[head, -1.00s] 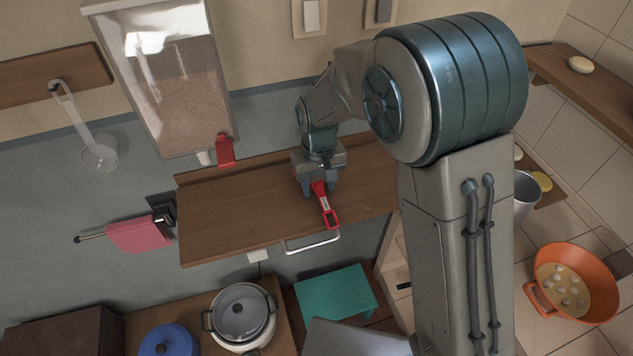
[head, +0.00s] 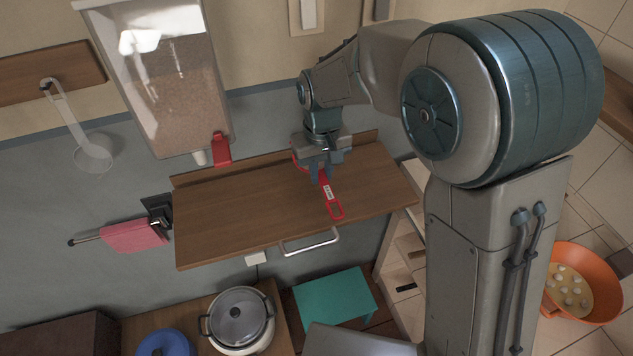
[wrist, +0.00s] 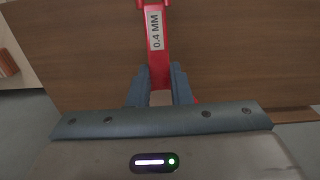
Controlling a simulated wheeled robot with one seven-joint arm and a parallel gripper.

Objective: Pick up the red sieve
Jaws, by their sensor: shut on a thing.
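The red sieve shows its handle (head: 329,193) with a white label below my gripper in the head view. A bit of red (head: 298,161) also shows at the left of the gripper; most of the sieve's bowl is hidden. My gripper (head: 327,175) is shut on the handle, over the wooden shelf. In the wrist view the fingers (wrist: 160,88) grip the red handle (wrist: 157,50) from both sides, and its label reads "0.4 MM". I cannot tell how far the sieve is above the shelf.
The wooden shelf (head: 240,225) has free room at its left. A metal bar handle (head: 308,245) is at its front edge. A clear dispenser (head: 160,80) with a red lever (head: 221,149) hangs behind.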

